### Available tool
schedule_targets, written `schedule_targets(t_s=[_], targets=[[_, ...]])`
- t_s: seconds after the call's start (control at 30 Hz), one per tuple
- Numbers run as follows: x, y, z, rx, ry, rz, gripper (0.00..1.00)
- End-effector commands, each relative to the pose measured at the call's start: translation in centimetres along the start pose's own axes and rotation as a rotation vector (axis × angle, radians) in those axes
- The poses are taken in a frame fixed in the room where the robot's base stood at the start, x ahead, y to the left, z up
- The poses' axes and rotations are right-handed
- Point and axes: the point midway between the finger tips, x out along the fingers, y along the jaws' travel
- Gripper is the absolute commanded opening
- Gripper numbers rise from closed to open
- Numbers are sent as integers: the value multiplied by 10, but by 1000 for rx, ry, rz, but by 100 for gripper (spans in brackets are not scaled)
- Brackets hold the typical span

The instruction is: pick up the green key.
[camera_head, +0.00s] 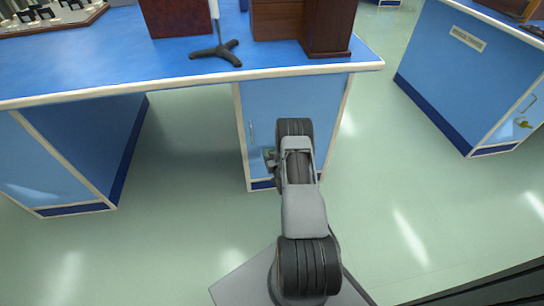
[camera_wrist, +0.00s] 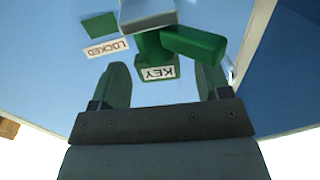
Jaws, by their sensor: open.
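The green key (camera_wrist: 195,42) is in the wrist view at the blue cabinet front, beside a grey block (camera_wrist: 148,14). A white "KEY" label (camera_wrist: 158,73) shows on its lower part, upside down. My gripper (camera_wrist: 162,68) is open, one finger on each side of the labelled part, with gaps visible on both sides. How far the fingertips are from it in depth I cannot tell.
A "LOCKED" label (camera_wrist: 107,48) and a green square (camera_wrist: 99,24) are on the cabinet face. The blue bench (camera_head: 110,60) overhangs open leg room at left. A second cabinet (camera_head: 470,80) at right carries a yellow key (camera_head: 522,123). The floor between is clear.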

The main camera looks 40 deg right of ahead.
Motion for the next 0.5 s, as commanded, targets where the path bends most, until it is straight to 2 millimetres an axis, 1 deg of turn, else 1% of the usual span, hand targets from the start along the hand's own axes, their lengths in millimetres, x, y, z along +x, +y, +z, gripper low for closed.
schedule_targets(t_s=[0.03,0.13,0.37,0.43,0.5], targets=[[5,0,1,0,3,-1,70],[10,0,0,1,0,0,70],[11,0,-1,1,0,0,70],[11,0,-1,1,0,0,65],[11,0,-1,1,0,0,59]])
